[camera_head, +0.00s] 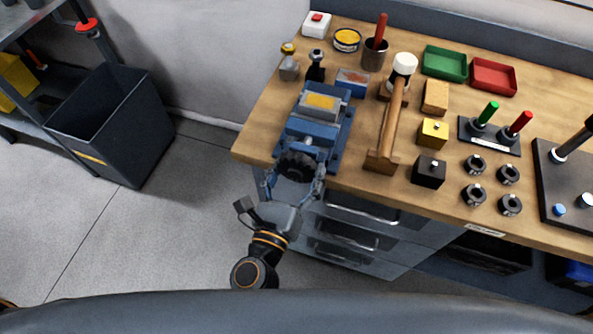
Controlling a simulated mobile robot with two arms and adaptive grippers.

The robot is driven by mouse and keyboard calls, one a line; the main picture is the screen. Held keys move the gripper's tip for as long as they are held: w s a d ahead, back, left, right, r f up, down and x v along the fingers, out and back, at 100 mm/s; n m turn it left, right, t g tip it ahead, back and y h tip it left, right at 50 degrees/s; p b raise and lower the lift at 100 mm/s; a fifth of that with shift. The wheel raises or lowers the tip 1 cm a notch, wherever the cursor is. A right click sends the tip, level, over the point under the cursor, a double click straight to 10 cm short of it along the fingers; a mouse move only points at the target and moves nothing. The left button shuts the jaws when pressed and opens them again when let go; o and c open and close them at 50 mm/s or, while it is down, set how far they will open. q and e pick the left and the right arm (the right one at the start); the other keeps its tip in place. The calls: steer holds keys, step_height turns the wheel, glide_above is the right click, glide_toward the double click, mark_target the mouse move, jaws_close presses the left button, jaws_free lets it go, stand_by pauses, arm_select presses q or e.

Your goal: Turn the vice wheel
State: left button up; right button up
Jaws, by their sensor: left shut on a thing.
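The blue vice (317,122) stands at the left front of the wooden workbench (257,136). Its black wheel (298,166) faces the front edge of the bench. My left gripper (295,182) reaches up from below, in front of the bench, with one finger on each side of the wheel. It is shut on the wheel. My right gripper is not in view.
Yellow (433,132) and black blocks (428,171) and several black rings lie further right. Drawers (345,232) are below the bench. A dark bin (112,124) stands at left; the floor between is clear.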

arm_select(q)
steer(key=shift+d+n, duration=0.1)
steer(key=shift+n, duration=0.7)
steer(key=o, duration=1.1)
steer(key=shift+o, duration=0.2)
steer(key=v, duration=1.2)
